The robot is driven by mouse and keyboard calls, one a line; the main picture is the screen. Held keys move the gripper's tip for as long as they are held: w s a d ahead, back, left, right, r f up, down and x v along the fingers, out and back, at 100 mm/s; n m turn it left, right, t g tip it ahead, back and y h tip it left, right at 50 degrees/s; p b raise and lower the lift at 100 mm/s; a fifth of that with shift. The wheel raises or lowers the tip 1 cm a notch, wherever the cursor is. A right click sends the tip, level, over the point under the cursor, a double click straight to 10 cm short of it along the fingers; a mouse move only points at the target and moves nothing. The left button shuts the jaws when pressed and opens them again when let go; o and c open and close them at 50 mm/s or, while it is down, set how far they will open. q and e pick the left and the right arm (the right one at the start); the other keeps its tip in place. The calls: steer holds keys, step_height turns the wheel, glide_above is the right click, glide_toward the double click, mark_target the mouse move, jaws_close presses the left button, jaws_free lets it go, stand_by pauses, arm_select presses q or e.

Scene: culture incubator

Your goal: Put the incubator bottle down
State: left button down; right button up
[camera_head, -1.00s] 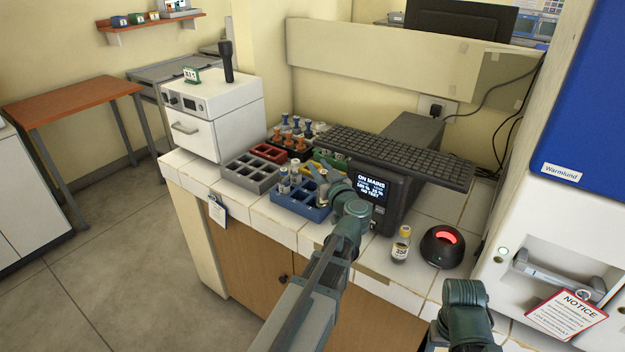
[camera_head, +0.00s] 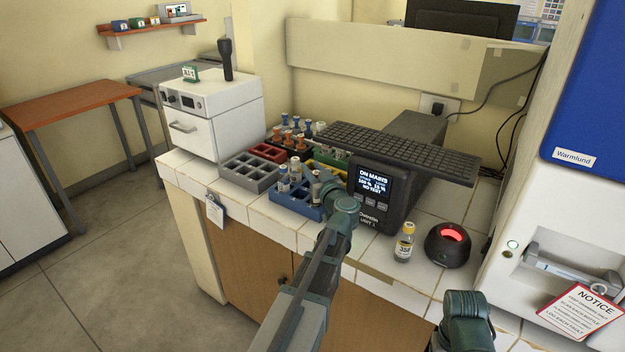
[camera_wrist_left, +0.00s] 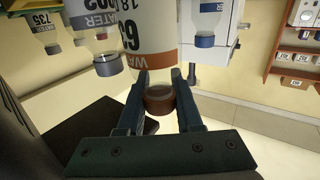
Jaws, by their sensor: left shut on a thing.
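My left gripper (camera_head: 318,180) is over the right end of the blue rack (camera_head: 285,204) on the bench. In the left wrist view its two fingers (camera_wrist_left: 158,98) are shut on the brown cap of a bottle (camera_wrist_left: 150,40) with a white label, a brown band and the number 63. I take this as the incubator bottle. In the head view it is largely hidden by the gripper, and I cannot tell whether its base touches the rack. Two other bottles (camera_head: 296,168) stand in the blue rack to its left. My right gripper is not in view.
A grey rack (camera_head: 240,170), a red rack (camera_head: 268,152) and several capped bottles are close by. The dark monitor unit (camera_head: 385,195) stands just right of the blue rack under a keyboard (camera_head: 400,150). A yellow-capped bottle (camera_head: 404,243) and a black red-lit device (camera_head: 447,246) stand further right.

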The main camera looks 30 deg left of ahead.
arm_select(q)
steer(key=shift+f+b, duration=0.65)
steer(key=shift+f, duration=0.5)
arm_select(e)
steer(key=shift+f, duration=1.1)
arm_select(q)
steer(key=shift+f, duration=0.1)
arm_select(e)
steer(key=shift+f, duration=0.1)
arm_select(q)
steer(key=shift+f, duration=0.15)
steer(key=c, duration=0.8)
jaws_free()
steer(key=shift+c, duration=0.2)
steer(key=shift+r, duration=0.3)
steer(key=v, duration=1.2)
